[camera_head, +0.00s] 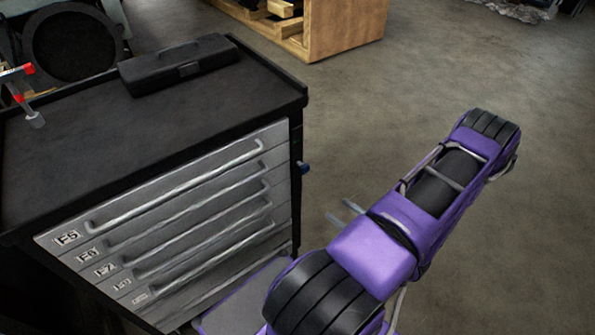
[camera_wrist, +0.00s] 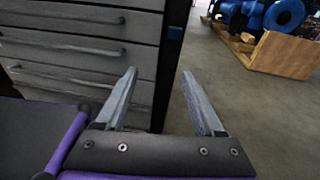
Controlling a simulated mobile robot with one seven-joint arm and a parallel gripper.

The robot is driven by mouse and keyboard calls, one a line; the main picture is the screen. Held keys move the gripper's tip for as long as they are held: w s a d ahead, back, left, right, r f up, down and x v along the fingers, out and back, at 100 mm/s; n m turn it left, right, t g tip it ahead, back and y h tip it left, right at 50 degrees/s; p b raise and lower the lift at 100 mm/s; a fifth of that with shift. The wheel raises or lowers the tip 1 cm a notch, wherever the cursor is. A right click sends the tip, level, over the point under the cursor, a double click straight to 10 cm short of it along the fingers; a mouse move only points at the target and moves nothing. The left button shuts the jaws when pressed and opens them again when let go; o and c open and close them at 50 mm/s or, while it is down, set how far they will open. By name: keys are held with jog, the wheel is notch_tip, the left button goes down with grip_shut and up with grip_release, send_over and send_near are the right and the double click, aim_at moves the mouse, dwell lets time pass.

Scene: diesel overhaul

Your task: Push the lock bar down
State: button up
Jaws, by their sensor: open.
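The tool cabinet (camera_head: 170,215) has a black top and several grey drawers, all looking closed. A small blue part (camera_head: 304,168) sticks out from its right side near the front corner. It also shows in the wrist view (camera_wrist: 175,33), high on the dark side. It looks like the lock bar's handle, but I cannot tell for certain. My gripper (camera_head: 342,211) is open and empty, to the right of the cabinet and apart from the blue part. In the wrist view, both fingers (camera_wrist: 159,73) point toward the cabinet's corner, with the blue part beyond and above them.
A black case (camera_head: 180,68) lies on the cabinet top, with a red-and-grey tool (camera_head: 28,100) at the left edge. A wooden crate (camera_head: 345,25) stands behind. The wrist view shows a blue engine (camera_wrist: 265,15) at the back. The floor (camera_head: 400,110) right of the cabinet is clear.

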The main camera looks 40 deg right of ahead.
jog(key=r+m+t+h, duration=0.1)
jog(key=m+h, duration=0.1)
send_near(306, 170)
jog(key=w, duration=0.6)
jog(key=w+d, duration=0.1)
jog(key=w, duration=0.2)
jog(key=shift+w+d+f+p, duration=0.1)
jog(key=shift+w+f+p, duration=0.05)
jog(key=shift+p, duration=0.25)
jog(key=shift+c, duration=0.3)
grip_shut()
jog(key=shift+f, duration=0.1)
dwell(0.6)
